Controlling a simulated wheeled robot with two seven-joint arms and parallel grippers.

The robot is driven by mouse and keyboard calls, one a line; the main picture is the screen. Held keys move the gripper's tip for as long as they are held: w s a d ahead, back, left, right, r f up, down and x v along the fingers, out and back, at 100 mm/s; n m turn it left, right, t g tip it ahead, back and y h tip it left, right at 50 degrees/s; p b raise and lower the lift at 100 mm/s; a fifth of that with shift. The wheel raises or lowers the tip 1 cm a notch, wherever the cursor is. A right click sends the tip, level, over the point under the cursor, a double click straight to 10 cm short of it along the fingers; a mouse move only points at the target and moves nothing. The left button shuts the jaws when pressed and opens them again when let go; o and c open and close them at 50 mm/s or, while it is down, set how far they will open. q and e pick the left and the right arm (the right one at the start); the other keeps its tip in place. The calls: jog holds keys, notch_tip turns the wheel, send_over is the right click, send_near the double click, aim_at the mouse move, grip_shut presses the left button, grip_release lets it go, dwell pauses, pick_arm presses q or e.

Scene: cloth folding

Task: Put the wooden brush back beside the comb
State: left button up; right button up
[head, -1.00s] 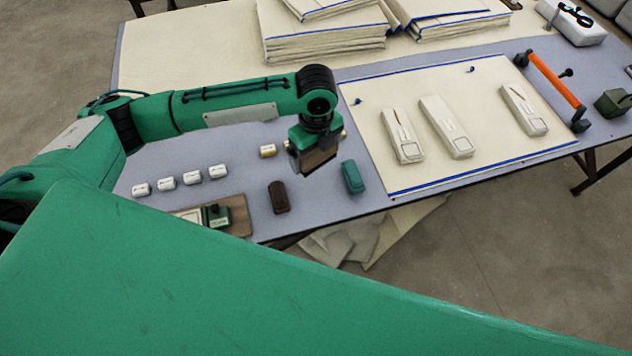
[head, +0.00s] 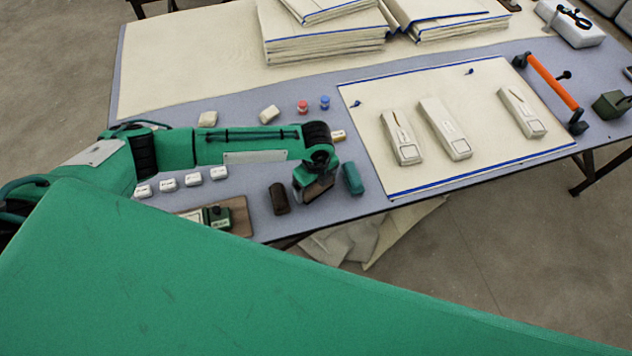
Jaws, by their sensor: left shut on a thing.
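My left gripper (head: 314,192) is shut on a brown block-shaped thing (head: 320,187), which looks like the wooden brush, mostly hidden by the gripper. It is low at the near edge of the grey-blue table, between a dark brown rounded block (head: 279,198) on the left and a teal rounded block (head: 353,178) on the right. I cannot tell for sure which of these is the comb, or whether the held thing touches the table. My right gripper is not in view.
A board with a green item (head: 217,215) lies left of the dark block. Several small white blocks (head: 194,179) stand behind it. A cream cloth (head: 470,90) with pale long cases lies right. Stacked cloths (head: 322,35) lie at the back.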

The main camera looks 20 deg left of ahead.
pick_arm(q)
jog(key=o, duration=0.6)
jog(key=shift+f, duration=0.1)
notch_tip(320, 180, up, 12)
jog(key=shift+r+b, duration=0.15)
jog(key=shift+b, duration=0.65)
